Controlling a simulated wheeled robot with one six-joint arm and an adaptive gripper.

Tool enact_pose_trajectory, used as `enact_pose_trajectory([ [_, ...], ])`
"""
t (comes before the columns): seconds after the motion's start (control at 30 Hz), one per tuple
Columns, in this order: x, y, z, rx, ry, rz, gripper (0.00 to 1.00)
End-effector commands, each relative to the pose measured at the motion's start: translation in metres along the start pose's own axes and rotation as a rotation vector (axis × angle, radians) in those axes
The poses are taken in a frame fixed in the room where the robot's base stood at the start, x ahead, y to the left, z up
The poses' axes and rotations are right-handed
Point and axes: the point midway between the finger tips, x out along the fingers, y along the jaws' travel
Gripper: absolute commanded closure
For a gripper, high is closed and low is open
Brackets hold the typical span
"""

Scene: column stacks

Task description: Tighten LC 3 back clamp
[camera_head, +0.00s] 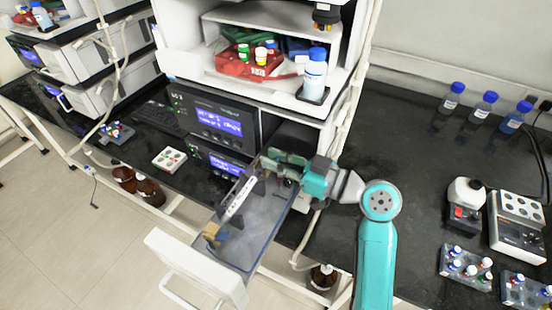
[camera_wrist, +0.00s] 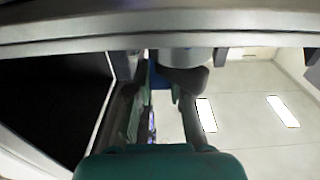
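A drawer (camera_head: 236,262) stands pulled out from the lower part of the instrument stack marked LC 3 in the head view. A white bar-shaped column (camera_head: 240,200) lies in it between dark holders. My gripper (camera_head: 272,166) is over the drawer's back end, close to the stack front. The back clamp is hidden or too small to make out behind my gripper. In the wrist view my gripper's fingers (camera_wrist: 163,92) stand apart, and a dark rounded part (camera_wrist: 185,80) under a grey edge is close to the right finger. I cannot tell whether they touch.
Red, green and yellow-capped bottles and a white bottle with a blue cap (camera_head: 314,75) stand on the stack's shelf. Blue-capped bottles (camera_head: 482,107) stand at the back right.

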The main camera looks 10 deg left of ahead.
Motion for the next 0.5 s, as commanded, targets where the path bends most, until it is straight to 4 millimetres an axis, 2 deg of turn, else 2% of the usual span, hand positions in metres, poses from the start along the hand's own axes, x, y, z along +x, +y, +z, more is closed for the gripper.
enact_pose_trajectory([
  [0.33,0.0005,0.0,-0.0011,-0.001,-0.016,0.0,1.0],
  [0.5,0.0029,0.0,-0.0035,-0.003,-0.077,0.0,1.0],
])
